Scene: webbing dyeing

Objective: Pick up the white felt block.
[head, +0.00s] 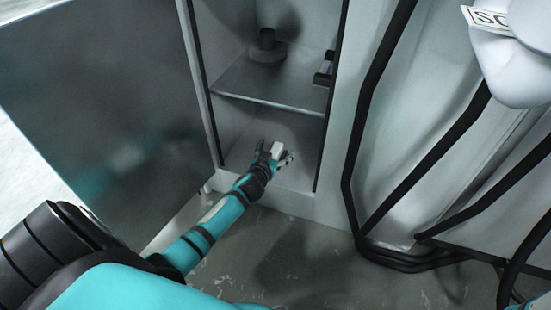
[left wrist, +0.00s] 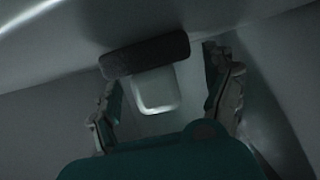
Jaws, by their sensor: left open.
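The white felt block (left wrist: 155,92) shows in the left wrist view as a pale rounded piece with a dark bar across its far end. In the head view, a white piece (head: 277,148) shows at my left gripper (head: 274,155), inside the lower compartment of the cabinet. In the left wrist view my left gripper (left wrist: 168,90) is open, with one finger on each side of the white block. Gaps show between the fingers and the block. My right gripper is not in view.
The lower compartment lies under a shelf (head: 270,88) that holds a dark round object (head: 267,45) and a small item (head: 325,68) at the right. Cabinet walls stand close on both sides. The open door (head: 100,90) is at the left. Black cables (head: 375,90) hang at the right.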

